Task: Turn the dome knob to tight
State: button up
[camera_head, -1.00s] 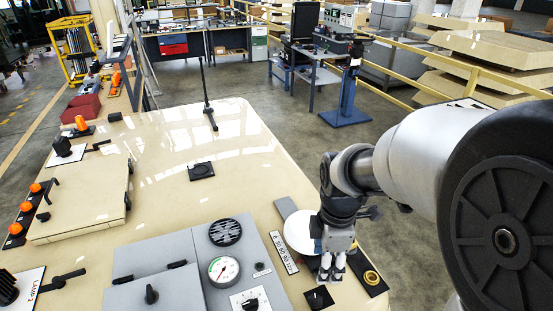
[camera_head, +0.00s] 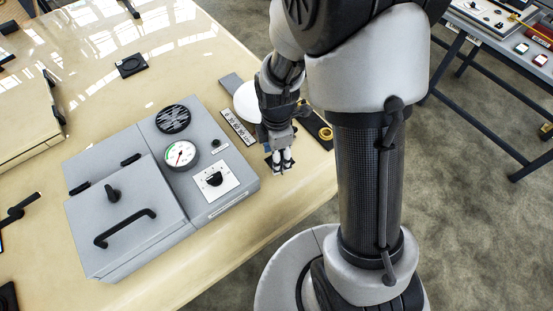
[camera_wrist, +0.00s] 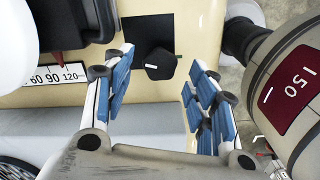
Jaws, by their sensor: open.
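A black knob (camera_wrist: 162,65) with a short white mark on its edge sits on a black square plate (camera_wrist: 140,28) on the cream tabletop, in the wrist view. It lies between my open fingers, apart from the pads as far as I can tell. My gripper (camera_wrist: 160,72) has blue-lined fingers, with nothing held. In the head view my gripper (camera_head: 281,170) points down over the plate (camera_head: 268,162), hiding the knob there. A white dome (camera_head: 246,101) stands just behind my gripper. No label for tight is readable.
A numbered scale strip (camera_head: 238,128) lies left of my gripper. A grey box with a gauge (camera_head: 180,154) and dial (camera_head: 214,178) stands further left. A gold ring on a black plate (camera_head: 325,133) is right, near the table edge.

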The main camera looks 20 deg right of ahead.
jog(key=shift+f, duration=1)
jog(key=c, duration=1)
